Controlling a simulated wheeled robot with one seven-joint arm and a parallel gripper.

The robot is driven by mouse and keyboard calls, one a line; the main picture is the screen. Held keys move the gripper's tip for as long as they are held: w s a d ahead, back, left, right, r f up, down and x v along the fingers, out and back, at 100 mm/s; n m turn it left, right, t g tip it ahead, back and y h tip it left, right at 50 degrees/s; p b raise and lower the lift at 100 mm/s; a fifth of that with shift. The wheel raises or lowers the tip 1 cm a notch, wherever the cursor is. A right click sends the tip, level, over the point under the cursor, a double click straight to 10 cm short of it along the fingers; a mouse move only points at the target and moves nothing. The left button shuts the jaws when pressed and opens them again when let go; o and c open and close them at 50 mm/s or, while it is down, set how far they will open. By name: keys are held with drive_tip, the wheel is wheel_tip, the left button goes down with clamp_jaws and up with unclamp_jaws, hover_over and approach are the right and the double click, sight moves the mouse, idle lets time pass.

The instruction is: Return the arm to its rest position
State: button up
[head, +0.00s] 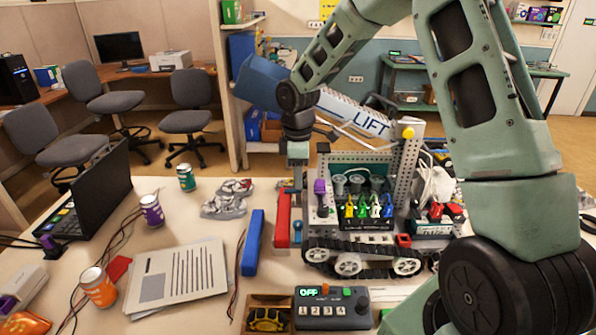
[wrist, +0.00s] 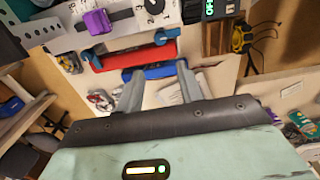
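My arm reaches across the right of the head view, bent at the elbow over the table. My gripper (head: 298,183) points down just left of the tracked robot (head: 350,262), close to a red bar (head: 283,219). In the wrist view my gripper (wrist: 156,78) has its two fingers apart with nothing held between them. The red bar (wrist: 132,55) and a blue bar (wrist: 158,71) show beyond the fingertips. Whether a finger touches the red bar or the robot cannot be told.
The table holds a laptop (head: 92,190), cans (head: 98,286), papers (head: 178,277), a blue bar (head: 253,242) and a control box reading OFF (head: 332,308). The tracked robot's upright and LIFT panel (head: 358,120) stand close right of my gripper.

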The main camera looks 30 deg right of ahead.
drive_tip(key=shift+r, duration=0.9)
